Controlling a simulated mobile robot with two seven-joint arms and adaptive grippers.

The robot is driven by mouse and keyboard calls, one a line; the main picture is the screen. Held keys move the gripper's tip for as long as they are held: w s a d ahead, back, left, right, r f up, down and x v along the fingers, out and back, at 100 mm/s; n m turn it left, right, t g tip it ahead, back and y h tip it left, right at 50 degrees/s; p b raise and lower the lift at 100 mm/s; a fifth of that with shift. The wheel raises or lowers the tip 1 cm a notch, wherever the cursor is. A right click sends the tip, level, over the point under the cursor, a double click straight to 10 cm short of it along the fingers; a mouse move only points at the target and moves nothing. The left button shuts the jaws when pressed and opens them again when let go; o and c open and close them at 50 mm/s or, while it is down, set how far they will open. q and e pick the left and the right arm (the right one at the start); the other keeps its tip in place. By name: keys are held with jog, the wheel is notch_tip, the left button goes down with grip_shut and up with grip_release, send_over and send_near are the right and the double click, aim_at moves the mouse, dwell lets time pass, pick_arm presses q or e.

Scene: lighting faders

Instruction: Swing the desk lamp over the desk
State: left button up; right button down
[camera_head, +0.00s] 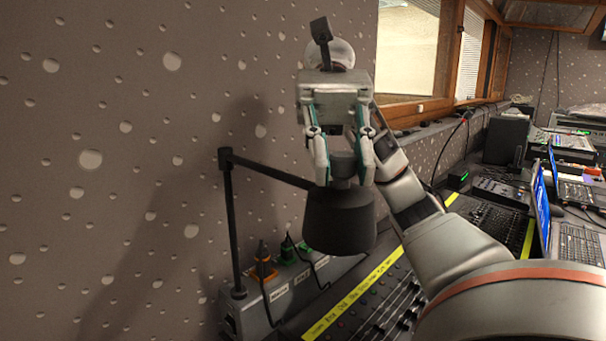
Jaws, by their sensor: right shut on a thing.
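The desk lamp has a black upright post (230,225), a thin black arm reaching right from its top, and a dark shade (340,220) hanging at the arm's end. The shade is above the near end of the desk's fader console (385,310). My right gripper (344,178) points down from above, shut on the narrow neck on top of the lamp shade. The fingers partly hide that neck. My right arm comes in from the lower right. My left gripper is not in view.
A grey socket box (250,316) with orange and green plugs stands below the lamp, against the dotted wall (110,130). More consoles, a laptop (543,205) and a black speaker (506,139) line the desk at the right. A wood-framed window (408,50) is behind.

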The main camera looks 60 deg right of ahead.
jog(key=shift+d+f+n+h, duration=0.1)
jog(key=shift+d+n+h, duration=0.2)
jog(key=shift+d, duration=0.2)
jog(key=c, duration=2.1)
grip_release()
jog(key=shift+g, duration=0.3)
jog(key=shift+r, duration=5.05)
jog(key=shift+s, duration=0.1)
